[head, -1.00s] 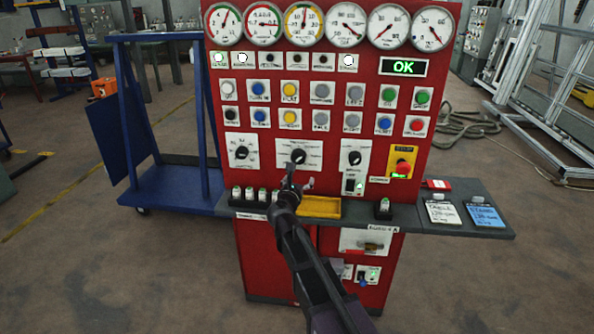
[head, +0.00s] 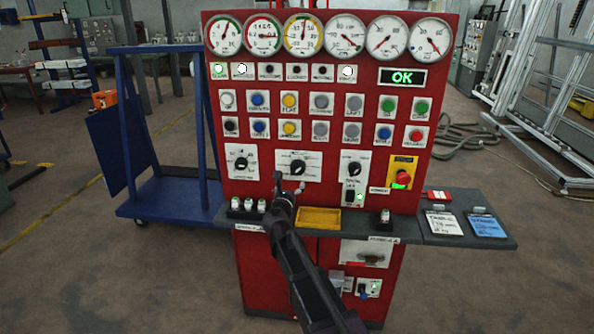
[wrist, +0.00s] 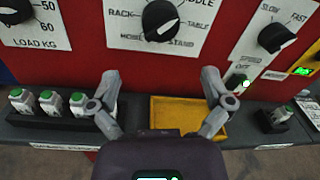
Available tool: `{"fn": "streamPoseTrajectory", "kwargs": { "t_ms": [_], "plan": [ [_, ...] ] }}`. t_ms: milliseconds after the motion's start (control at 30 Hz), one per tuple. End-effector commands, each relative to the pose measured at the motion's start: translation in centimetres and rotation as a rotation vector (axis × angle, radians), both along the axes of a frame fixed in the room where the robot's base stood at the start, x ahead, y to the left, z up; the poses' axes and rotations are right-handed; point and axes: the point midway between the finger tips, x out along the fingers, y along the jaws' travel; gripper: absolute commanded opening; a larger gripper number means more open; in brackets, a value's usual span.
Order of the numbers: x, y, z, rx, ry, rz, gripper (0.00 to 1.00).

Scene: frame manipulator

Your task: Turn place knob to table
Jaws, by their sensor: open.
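The place knob (head: 297,166) is a black rotary knob on a white label plate, in the middle of the red panel's lower knob row. It is cut off at the top of the wrist view (wrist: 161,20), with RACK on its left, TABLE on its right and STAND below. In the head view my gripper (head: 288,187) is just below the knob plate, partly hidden by my arm.
A load knob (head: 241,164) is to the left and a speed knob (head: 354,168) to the right. A grey shelf (head: 458,228) juts out below, carrying a yellow tray (head: 319,218) and several green-topped white pieces. A red emergency button (head: 403,178) is further right.

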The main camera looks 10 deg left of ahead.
Motion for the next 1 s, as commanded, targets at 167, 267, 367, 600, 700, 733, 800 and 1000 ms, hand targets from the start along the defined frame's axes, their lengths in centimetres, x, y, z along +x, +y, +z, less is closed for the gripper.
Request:
{"fn": "streamPoseTrajectory", "kwargs": {
  "t_ms": [167,267,367,600,700,733,800,1000],
  "plan": [
    [2.9,-0.1,0.0,0.0,0.0,-0.001,1.0],
    [4.5,-0.3,0.0,0.0,0.0,-0.001,1.0],
    [6.0,-0.4,0.0,0.0,0.0,-0.001,1.0],
    [9.3,-0.7,0.0,0.0,0.0,0.0,1.0],
    [10.2,-0.8,0.0,0.0,0.0,0.0,1.0],
    [10.5,-0.8,0.0,0.0,0.0,0.0,1.0],
    [10.9,-0.9,0.0,0.0,0.0,0.0,1.0],
    [11.3,-1.0,0.0,0.0,0.0,0.0,1.0]
  ]
}}
